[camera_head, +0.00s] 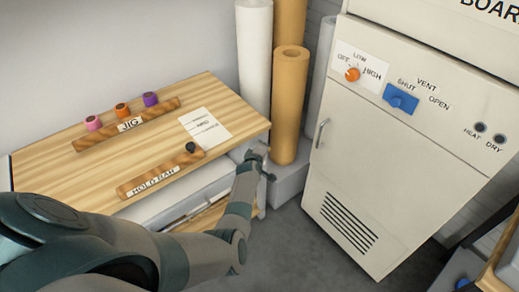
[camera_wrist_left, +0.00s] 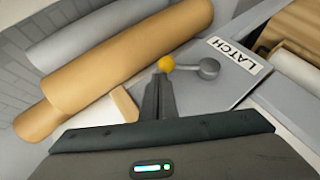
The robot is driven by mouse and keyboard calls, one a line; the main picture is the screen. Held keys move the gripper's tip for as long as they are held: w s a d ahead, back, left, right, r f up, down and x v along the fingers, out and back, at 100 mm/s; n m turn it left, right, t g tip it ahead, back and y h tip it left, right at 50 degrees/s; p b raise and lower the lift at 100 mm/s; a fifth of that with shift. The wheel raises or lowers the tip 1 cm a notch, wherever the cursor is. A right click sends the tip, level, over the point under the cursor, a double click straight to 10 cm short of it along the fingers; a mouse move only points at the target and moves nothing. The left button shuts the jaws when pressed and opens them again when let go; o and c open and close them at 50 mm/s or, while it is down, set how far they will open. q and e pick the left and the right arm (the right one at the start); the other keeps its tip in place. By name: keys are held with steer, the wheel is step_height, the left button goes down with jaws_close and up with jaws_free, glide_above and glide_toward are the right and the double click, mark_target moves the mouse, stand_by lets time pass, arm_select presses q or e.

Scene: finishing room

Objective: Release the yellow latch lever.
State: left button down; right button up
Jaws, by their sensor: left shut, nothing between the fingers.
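The latch lever ends in a yellow ball knob (camera_wrist_left: 166,63) in the left wrist view. A short grey arm joins it to a round grey pivot (camera_wrist_left: 209,68) on a grey panel, beside a white LATCH label (camera_wrist_left: 238,55). The lever points left in that view. My left gripper (camera_wrist_left: 160,82) is shut and empty, its fingertips right at the knob; whether they touch it I cannot tell. In the head view my left gripper (camera_head: 260,160) is by the bench's right end, and I cannot make out the lever there. My right gripper is not in view.
The wooden bench (camera_head: 90,105) carries a JIG rack (camera_head: 130,122), a HOLD BAR strip (camera_head: 155,177) and a paper sheet (camera_head: 206,127). Tan (camera_head: 289,105) and white (camera_head: 254,60) rolls stand behind the gripper. A cream cabinet (camera_head: 395,130) is to the right, with open floor before it.

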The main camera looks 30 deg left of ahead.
arm_select(q)
steer(key=shift+w+d, duration=0.25)
steer(key=shift+w, duration=0.25)
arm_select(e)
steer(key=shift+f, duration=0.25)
arm_select(q)
steer(key=shift+r, duration=0.15)
